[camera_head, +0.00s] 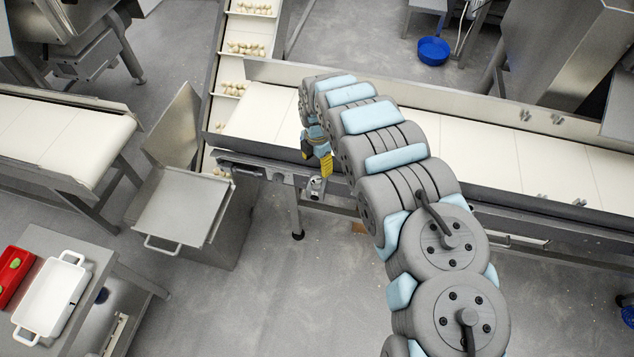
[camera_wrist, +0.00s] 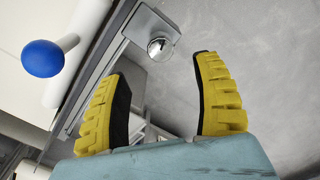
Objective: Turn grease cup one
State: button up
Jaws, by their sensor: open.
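A small round shiny metal cup (camera_wrist: 160,48), which looks like the grease cup, sits on a square metal bracket (camera_wrist: 150,24) at the conveyor's side in the wrist view. In the head view the bracket (camera_head: 316,190) shows just below my gripper; which numbered cup this is cannot be read. My gripper (camera_wrist: 160,67) has its two yellow, black-padded fingers spread apart with nothing between them. The cup appears beyond the fingertips, between their lines, and apart from them. In the head view my gripper (camera_head: 317,160) is at the conveyor's near edge, partly hidden by my arm.
A blue ball-shaped knob (camera_wrist: 42,58) on a white rod stands left of the fingers. The white conveyor belt (camera_head: 262,118) runs behind my gripper. An inclined conveyor carries pasta pieces (camera_head: 246,48). Open floor (camera_head: 290,290) lies in front.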

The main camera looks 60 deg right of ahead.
aim_at(317, 179)
jog(key=shift+f+b, duration=1.4)
jog(key=shift+f, duration=3.8)
jog(key=c, duration=1.2)
